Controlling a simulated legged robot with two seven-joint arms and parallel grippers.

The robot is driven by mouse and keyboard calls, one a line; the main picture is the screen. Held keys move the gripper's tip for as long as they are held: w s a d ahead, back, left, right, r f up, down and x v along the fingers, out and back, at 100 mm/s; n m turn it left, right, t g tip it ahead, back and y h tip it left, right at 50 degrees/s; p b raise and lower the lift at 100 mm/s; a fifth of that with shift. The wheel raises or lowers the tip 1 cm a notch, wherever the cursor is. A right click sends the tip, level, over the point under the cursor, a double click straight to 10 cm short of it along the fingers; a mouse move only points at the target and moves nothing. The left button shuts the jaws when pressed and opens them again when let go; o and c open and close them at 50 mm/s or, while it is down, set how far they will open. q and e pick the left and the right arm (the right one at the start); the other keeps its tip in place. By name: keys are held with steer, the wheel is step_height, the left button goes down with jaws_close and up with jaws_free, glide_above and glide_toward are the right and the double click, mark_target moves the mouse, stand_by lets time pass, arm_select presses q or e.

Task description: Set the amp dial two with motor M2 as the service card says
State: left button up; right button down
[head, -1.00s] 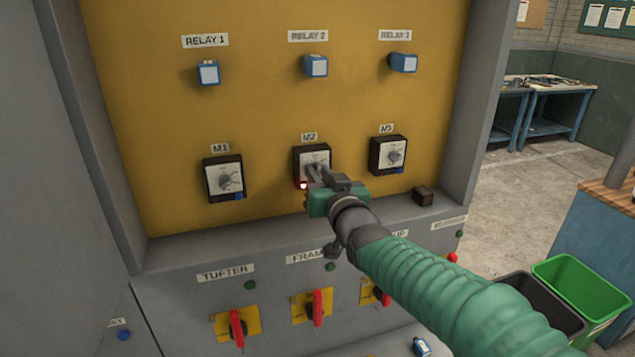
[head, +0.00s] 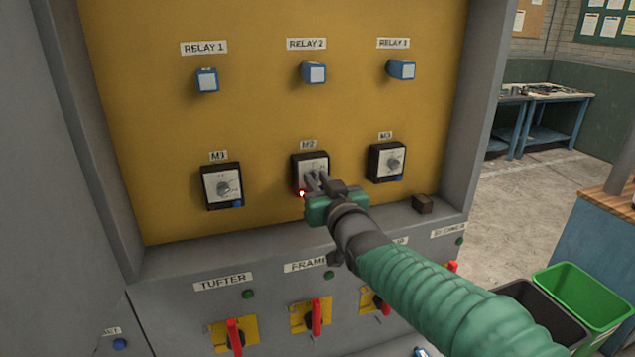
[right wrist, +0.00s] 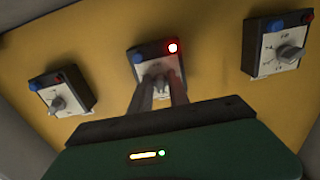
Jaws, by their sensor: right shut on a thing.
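The M2 amp dial unit (head: 311,159) is in the middle of the lower row on the yellow panel, a black box with a pale scale. My right gripper (head: 314,182) is at its front, shut on the dial's knob, and the fingers hide much of the scale. In the right wrist view the gripper (right wrist: 158,92) has its fingertips at the grey knob (right wrist: 156,80). A red lamp (right wrist: 172,48) glows on this unit, and it also shows in the head view (head: 302,193). My left gripper is not in view. No service card can be made out.
The M1 dial unit (head: 222,185) is to the left and the M3 dial unit (head: 387,162) to the right, both close by. Blue relays (head: 314,72) stick out above. A ledge with a small dark block (head: 422,204) and red-handled switches (head: 316,316) lie below.

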steer(key=shift+r, duration=0.5)
steer(key=c, duration=1.5)
jaws_free()
steer(key=shift+s+f, duration=0.1)
steer(key=shift+f, duration=0.1)
steer(key=shift+s+d+f, duration=0.1)
steer(key=shift+s, duration=0.05)
steer(key=b+v, duration=0.2)
steer(key=v, duration=1.4)
steer(key=shift+s, duration=0.25)
